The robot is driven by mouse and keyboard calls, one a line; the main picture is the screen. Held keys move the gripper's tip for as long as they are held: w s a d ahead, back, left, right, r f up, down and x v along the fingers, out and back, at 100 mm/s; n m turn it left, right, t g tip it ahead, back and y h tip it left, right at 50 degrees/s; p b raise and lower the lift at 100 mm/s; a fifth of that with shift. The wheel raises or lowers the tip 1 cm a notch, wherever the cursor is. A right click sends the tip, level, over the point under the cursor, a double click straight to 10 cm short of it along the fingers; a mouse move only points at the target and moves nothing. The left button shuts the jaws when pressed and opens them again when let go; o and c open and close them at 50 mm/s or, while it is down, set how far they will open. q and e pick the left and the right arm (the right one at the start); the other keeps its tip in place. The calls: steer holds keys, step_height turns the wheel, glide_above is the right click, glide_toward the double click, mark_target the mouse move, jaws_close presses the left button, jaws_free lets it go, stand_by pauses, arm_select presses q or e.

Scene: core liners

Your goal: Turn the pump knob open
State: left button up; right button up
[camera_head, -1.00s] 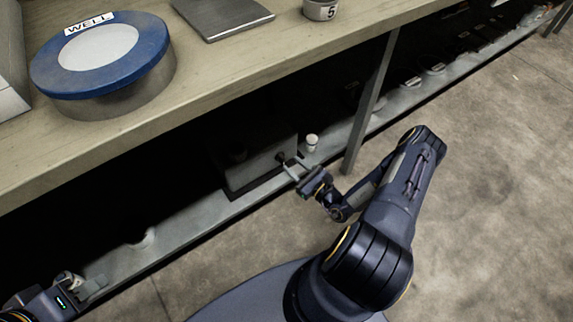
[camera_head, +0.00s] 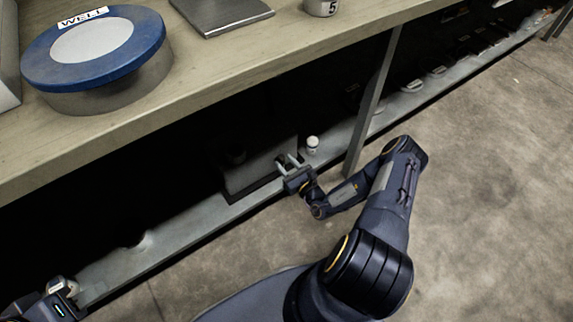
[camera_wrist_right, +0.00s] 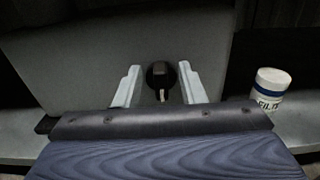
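The pump is a dark grey box (camera_head: 245,178) on the low shelf under the bench; its front face (camera_wrist_right: 85,70) fills much of the right wrist view. The black round pump knob (camera_wrist_right: 160,74), with a raised grip and a pale mark below it, sits on that face. My right gripper (camera_wrist_right: 159,82) is open, with one finger on each side of the knob; contact cannot be told. In the head view my right gripper (camera_head: 289,161) is at the box's front and hides the knob. My left gripper (camera_head: 66,287) is at the lower left, its fingers partly visible, away from the pump.
A white bottle with a blue band (camera_wrist_right: 269,90) stands on the shelf right of the pump; it also shows in the head view (camera_head: 312,145). A table leg (camera_head: 370,115) rises farther right. The bench top (camera_head: 150,130) overhangs the shelf. The floor in front is clear.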

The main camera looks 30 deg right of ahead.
jaws_close()
stand_by(0.3)
steer(key=m, duration=0.2)
steer(key=d+m, duration=0.1)
steer(key=m, duration=0.5)
steer(key=shift+d+f+b, duration=0.15)
steer(key=shift+f+b, duration=0.15)
steer(key=shift+f, duration=0.05)
steer(key=m, duration=0.5)
steer(key=shift+d+f+b, duration=0.2)
steer(key=shift+f+b, duration=0.1)
steer(key=shift+b, duration=0.1)
steer(key=m, duration=0.3)
steer(key=m+b, duration=0.1)
steer(key=shift+f+m, duration=0.3)
steer(key=shift+m, duration=0.3)
